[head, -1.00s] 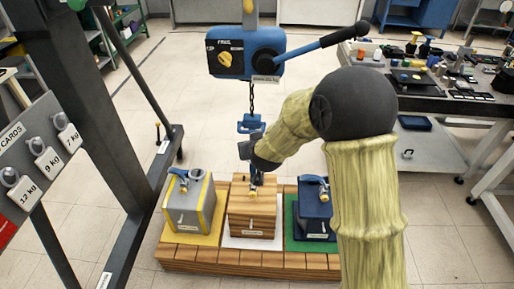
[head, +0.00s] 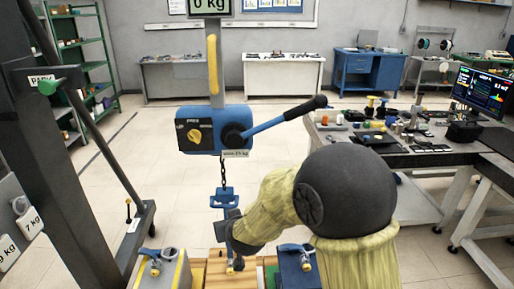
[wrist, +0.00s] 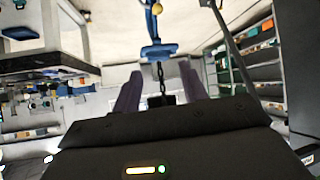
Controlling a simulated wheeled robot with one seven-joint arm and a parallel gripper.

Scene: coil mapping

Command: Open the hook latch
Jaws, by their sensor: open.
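The blue hook block (head: 223,200) hangs on a short chain below the blue hoist (head: 214,130). In the head view my gripper (head: 229,226) is just below the block and covers most of the hook. In the wrist view, which is upside down, the blue block (wrist: 158,51) and the blue hook body (wrist: 152,22) show beyond my fingers. My gripper (wrist: 160,75) is open, with one finger on each side of the chain line in the picture. Nothing is between the fingers that I can make out as held. The latch is too small to tell open or shut.
A grey block with a yellow edge (head: 170,272), a wooden block (head: 215,272) and a dark blue block (head: 294,268) stand below the hook. The hoist's lever (head: 283,120) sticks out right. A cluttered bench (head: 400,150) is at right, a dark frame post at left.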

